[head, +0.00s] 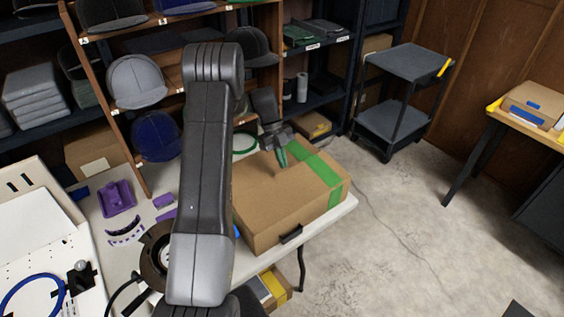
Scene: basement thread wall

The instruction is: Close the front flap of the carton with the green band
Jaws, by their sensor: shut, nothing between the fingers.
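The brown carton (268,207) sits on the white table, right of my arm in the head view. Its green band (322,172) crosses the top and runs down the right side. The top looks covered by flaps lying about flat. I cannot tell exactly how the front flap lies. My gripper (282,158) is shut and empty, pointing down at the far part of the carton's top, beside the green band. Whether its tips touch the cardboard cannot be told. My arm hides the carton's left edge.
The white table (340,212) also bears a purple holder (117,197) and small purple parts at left. Shelves with caps (136,80) stand behind. A dark cart (400,90) stands back right. A side table at right holds a blue-marked box (535,104). The floor right of the table is clear.

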